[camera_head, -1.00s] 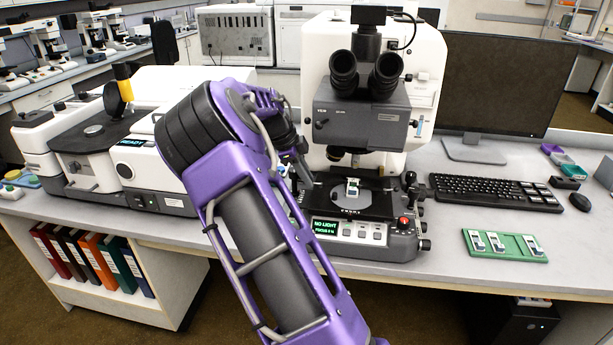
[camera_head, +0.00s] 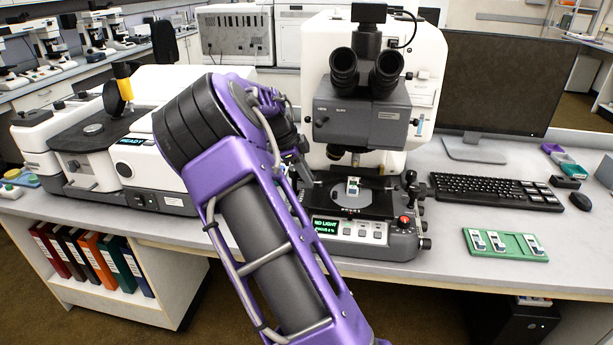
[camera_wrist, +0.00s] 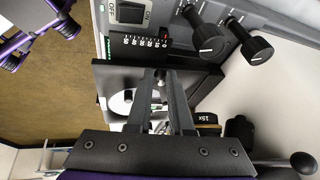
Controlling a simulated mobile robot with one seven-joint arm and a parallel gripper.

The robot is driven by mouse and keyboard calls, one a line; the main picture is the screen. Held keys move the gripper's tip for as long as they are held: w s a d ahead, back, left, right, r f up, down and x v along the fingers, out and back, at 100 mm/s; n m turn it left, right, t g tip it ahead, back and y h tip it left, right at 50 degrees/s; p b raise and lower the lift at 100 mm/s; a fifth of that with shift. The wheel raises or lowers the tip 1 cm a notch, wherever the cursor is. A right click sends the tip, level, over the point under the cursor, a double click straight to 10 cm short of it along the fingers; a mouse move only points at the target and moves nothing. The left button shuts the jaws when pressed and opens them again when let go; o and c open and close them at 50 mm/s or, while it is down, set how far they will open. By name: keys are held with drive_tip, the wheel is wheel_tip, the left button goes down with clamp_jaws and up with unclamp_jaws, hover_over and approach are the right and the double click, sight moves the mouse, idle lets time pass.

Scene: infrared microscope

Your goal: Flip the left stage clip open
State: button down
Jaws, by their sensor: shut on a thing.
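The microscope stage (camera_head: 375,207) is a dark plate with a pale round disc. A small white and green slide piece (camera_head: 353,186) sits on the disc. My gripper (camera_head: 307,178) is at the stage's left side, partly hidden by my arm. In the wrist view the fingers of my gripper (camera_wrist: 160,78) come together over the dark stage plate (camera_wrist: 110,78), beside the pale disc (camera_wrist: 118,106). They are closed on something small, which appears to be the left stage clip. The fingers hide most of the clip, so its angle cannot be told.
The microscope head with eyepieces (camera_head: 362,75) stands just above the stage. Stage knobs and a joystick (camera_head: 411,178) are on the right. The control panel reads "NO LIGHT" (camera_head: 325,223). A green slide tray (camera_head: 505,245) and a keyboard (camera_head: 493,192) lie farther right.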

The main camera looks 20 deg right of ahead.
drive_tip(key=shift+s+n+t+b, duration=0.35)
drive_tip(key=shift+n+t, duration=0.15)
drive_tip(key=shift+n, duration=0.5)
drive_tip(key=c, duration=0.8)
unclamp_jaws()
drive_tip(key=p+v, duration=0.2)
drive_tip(key=v, duration=1.5)
drive_tip(key=shift+r, duration=0.3)
